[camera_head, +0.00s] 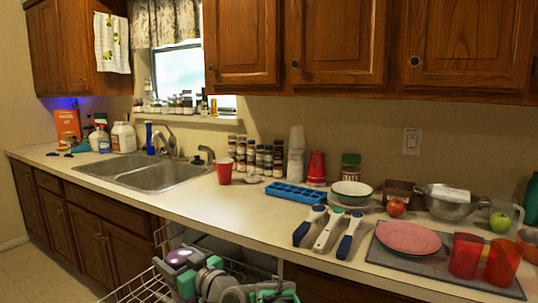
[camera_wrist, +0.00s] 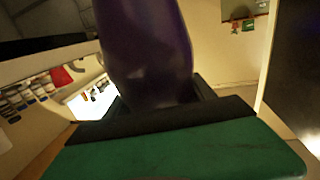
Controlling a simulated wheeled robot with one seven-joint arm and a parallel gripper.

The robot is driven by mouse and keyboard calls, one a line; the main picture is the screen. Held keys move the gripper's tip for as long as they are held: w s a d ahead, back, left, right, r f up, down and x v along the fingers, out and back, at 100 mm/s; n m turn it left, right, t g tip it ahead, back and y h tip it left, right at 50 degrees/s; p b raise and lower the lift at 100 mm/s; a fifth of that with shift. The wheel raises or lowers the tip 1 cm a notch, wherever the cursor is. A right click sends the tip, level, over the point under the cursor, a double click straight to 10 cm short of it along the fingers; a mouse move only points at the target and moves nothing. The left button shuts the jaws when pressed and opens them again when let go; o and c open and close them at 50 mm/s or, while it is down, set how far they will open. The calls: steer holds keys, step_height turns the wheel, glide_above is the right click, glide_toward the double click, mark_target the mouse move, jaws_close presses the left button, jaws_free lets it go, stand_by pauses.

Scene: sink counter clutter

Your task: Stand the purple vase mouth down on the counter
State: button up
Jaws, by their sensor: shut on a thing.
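The purple vase (camera_wrist: 147,50) fills the upper middle of the wrist view, dark and glossy. My gripper (camera_wrist: 158,104) is shut on it, with black finger parts around its near end and the green gripper body below. The far end of the vase runs out of the top of the picture, so I cannot tell which end is the mouth. In the head view my folded arm is low in front of the counter (camera_head: 265,207). A purple patch shows among its links there, but I cannot tell if it is the vase.
A pink plate (camera_head: 408,237) on a grey mat, red cups (camera_head: 465,256) and several handled tools (camera_head: 328,230) crowd the front right. A blue tray (camera_head: 296,193) lies behind. Bare counter lies between the sink (camera_head: 160,174) and the tools. An open dish rack (camera_head: 135,291) is below the edge.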

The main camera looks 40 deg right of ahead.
steer(key=w+d+r+m+h+p, duration=0.1)
steer(key=d+r+p, duration=0.5)
steer(key=d, duration=0.6)
steer(key=w+d+r+m+h+p, duration=0.2)
steer(key=d+r+h+p, duration=0.2)
steer(key=d, duration=0.9)
steer(key=w+d+r+m+g+h+p, duration=0.1)
steer(key=w+d+r+m+h+p, duration=0.1)
steer(key=d+r+p, duration=0.6)
steer(key=d+r+h, duration=0.1)
steer(key=d, duration=0.3)
steer(key=shift+d+m+h, duration=0.3)
steer(key=shift+d, duration=0.1)
steer(key=shift+f+b, duration=0.25)
steer(key=shift+b, duration=0.65)
step_height(320, 180, down, 8)
steer(key=b, duration=0.8)
steer(key=shift+r+b, duration=0.2)
steer(key=shift+b, duration=0.15)
steer(key=shift+f+b, duration=0.5)
steer(key=shift+b, duration=0.15)
steer(key=o, duration=1.5)
steer(key=shift+a, duration=0.1)
steer(key=o, duration=0.4)
steer(key=shift+f, duration=0.15)
